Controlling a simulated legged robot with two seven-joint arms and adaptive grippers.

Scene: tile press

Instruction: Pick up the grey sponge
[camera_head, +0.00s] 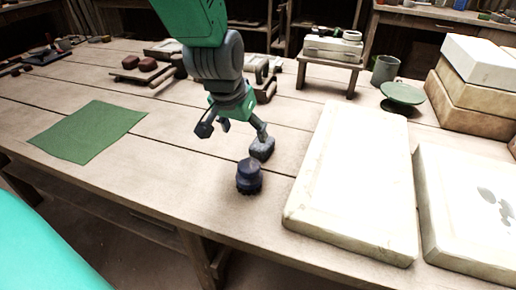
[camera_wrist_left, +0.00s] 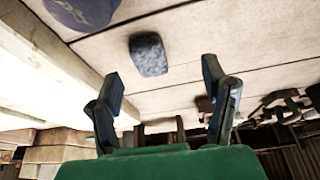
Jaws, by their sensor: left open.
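The grey sponge (camera_head: 262,149) is a small dark grey block lying on the wooden table, just below the right-hand finger of my left gripper in the head view. My left gripper (camera_head: 233,130) is open and empty, pointing down above the table. In the left wrist view, the sponge (camera_wrist_left: 149,54) lies beyond the fingertips, roughly between the lines of the two open fingers of the gripper (camera_wrist_left: 162,78). I see no contact between fingers and sponge. My right gripper does not show.
A dark blue knobbed object (camera_head: 249,178) stands close in front of the sponge; it also shows in the wrist view (camera_wrist_left: 84,8). A large pale slab (camera_head: 355,180) lies to the right. A green mat (camera_head: 90,131) lies left, with bare table between it and the gripper.

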